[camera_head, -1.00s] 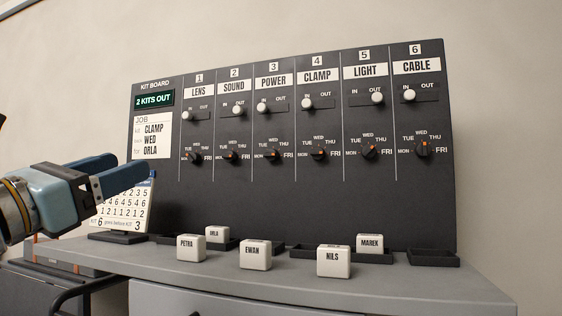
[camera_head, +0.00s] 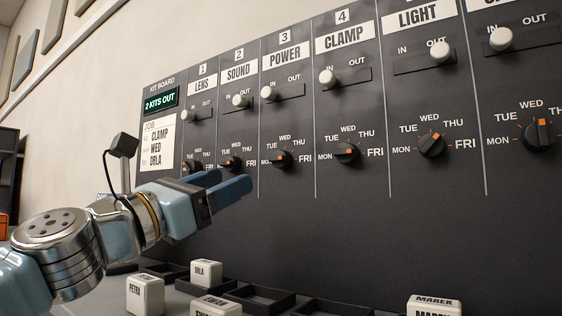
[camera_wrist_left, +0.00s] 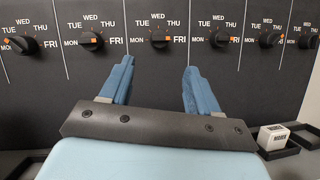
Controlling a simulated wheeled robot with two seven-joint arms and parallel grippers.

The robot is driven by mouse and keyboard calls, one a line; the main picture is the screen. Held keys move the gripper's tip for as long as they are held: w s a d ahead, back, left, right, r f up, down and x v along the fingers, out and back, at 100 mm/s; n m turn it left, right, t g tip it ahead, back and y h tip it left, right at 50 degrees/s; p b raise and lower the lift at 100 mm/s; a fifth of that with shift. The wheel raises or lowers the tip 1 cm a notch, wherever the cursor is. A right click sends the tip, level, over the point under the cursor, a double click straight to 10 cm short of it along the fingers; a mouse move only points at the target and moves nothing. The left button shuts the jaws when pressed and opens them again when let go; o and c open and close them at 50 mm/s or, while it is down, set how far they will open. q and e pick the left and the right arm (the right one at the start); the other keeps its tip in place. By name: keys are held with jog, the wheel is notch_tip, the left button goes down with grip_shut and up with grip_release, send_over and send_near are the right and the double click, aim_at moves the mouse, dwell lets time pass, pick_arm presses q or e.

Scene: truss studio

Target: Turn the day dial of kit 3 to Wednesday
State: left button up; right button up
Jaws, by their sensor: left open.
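The day dial of kit 3 (camera_head: 281,159) is a black knob with an orange mark, under the POWER label (camera_head: 286,55) on the dark kit board (camera_head: 330,225). In the left wrist view the kit 3 dial (camera_wrist_left: 160,41) sits ahead, between the lines of the two fingers. My left gripper (camera_head: 234,184) is open and empty, with blue fingers pointing at the board. In the head view it is below and left of the dial, apart from it. My right gripper is not in view.
The SOUND dial (camera_head: 231,162) and CLAMP dial (camera_head: 347,152) flank kit 3's. A slider knob (camera_head: 268,93) sits above the kit 3 dial. Name cubes such as ORLA (camera_head: 205,272) and PETRA (camera_head: 145,293) stand below, near dark trays (camera_head: 262,298). The board's lower face is clear.

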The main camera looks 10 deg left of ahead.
aim_at(274, 160)
pick_arm(q)
jog(key=p+x, duration=0.3)
jog(key=x, duration=0.8)
jog(key=shift+w+d+r+p, duration=0.15)
jog(key=shift+w+p, duration=0.2)
jog(key=shift+p, duration=0.05)
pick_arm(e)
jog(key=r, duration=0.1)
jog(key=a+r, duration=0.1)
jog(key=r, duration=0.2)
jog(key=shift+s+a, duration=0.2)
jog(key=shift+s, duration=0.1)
pick_arm(q)
jog(key=c, duration=1)
